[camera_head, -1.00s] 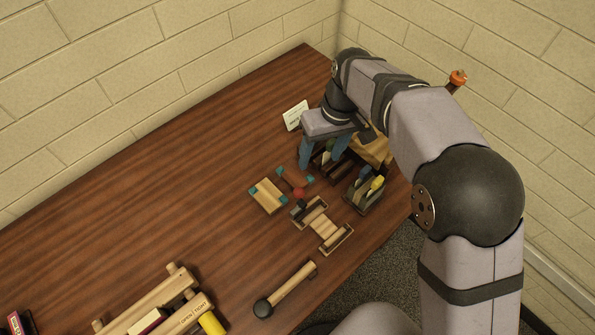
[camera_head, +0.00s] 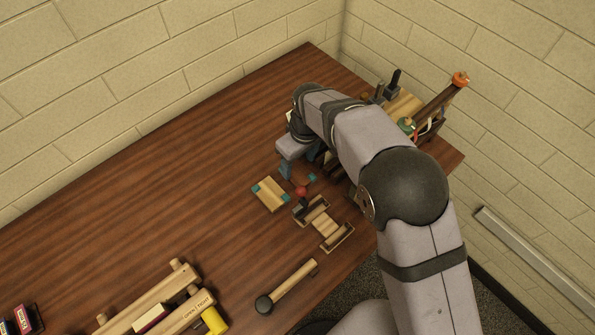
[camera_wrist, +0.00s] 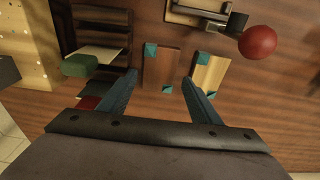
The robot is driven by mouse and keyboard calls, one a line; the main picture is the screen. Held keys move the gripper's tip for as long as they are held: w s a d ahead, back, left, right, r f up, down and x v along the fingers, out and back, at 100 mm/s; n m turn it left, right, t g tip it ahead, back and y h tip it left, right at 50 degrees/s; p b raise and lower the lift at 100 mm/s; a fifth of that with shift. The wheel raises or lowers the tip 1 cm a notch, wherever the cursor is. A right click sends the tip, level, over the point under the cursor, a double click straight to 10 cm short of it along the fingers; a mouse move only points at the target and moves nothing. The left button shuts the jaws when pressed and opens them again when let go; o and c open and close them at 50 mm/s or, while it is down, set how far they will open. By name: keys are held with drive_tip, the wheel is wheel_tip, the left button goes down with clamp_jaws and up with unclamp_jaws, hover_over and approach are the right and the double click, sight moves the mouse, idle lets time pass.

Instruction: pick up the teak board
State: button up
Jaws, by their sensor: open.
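A brown board with teal corners (camera_wrist: 161,66), the darker of two, lies on the table in the wrist view; I take it for the teak board. In the head view a teal corner of it (camera_head: 312,177) shows, and my arm hides much of the rest. A paler board with teal corners (camera_wrist: 208,74) lies just right of it, also seen in the head view (camera_head: 268,197). My gripper (camera_wrist: 158,79) is open and empty, its blue fingers spread to the left and right of the darker board. Contact cannot be told.
A dark slotted rack (camera_wrist: 103,38) stands close left of the fingers in the wrist view. A mallet (camera_head: 288,286) and a wooden rack (camera_head: 147,300) lie nearer the front.

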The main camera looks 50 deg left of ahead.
sight(297, 172)
drive_tip(key=shift+a+f+p, duration=0.15)
drive_tip(key=shift+f+p, duration=0.4)
drive_tip(key=shift+f, duration=0.55)
drive_tip(key=shift+a+f+p, duration=0.1)
drive_tip(key=shift+f+p, duration=0.45)
drive_tip(key=shift+f, duration=0.55)
drive_tip(key=c, duration=0.8)
drive_tip(key=shift+r, duration=0.1)
